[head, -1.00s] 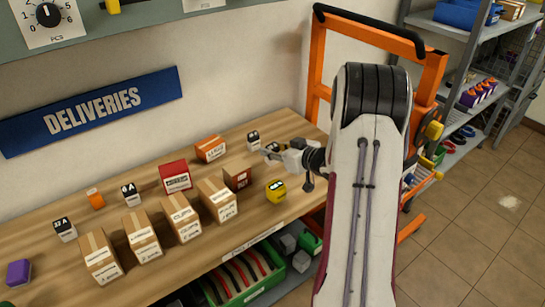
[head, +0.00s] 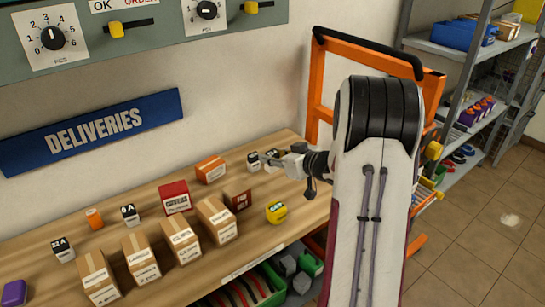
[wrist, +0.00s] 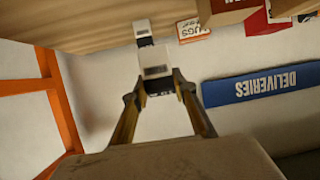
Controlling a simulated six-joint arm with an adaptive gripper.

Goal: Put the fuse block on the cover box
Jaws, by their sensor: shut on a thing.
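My gripper (head: 272,159) is at the far right part of the wooden bench, shut on a small white block with a black part, the fuse block (wrist: 157,71). In the wrist view the two fingers press on its sides. A similar white and black block (head: 253,163) stands on the bench just left of my gripper; it also shows beyond the held one in the wrist view (wrist: 143,29). Several cardboard boxes, such as the rightmost one (head: 217,221), stand in a row. I cannot tell from the labels which box is the cover box.
An orange box (head: 210,170), a red box (head: 175,197), a small brown box with a red label (head: 238,200) and a yellow object (head: 277,212) stand near my gripper. An orange frame (head: 318,90) is at the right end.

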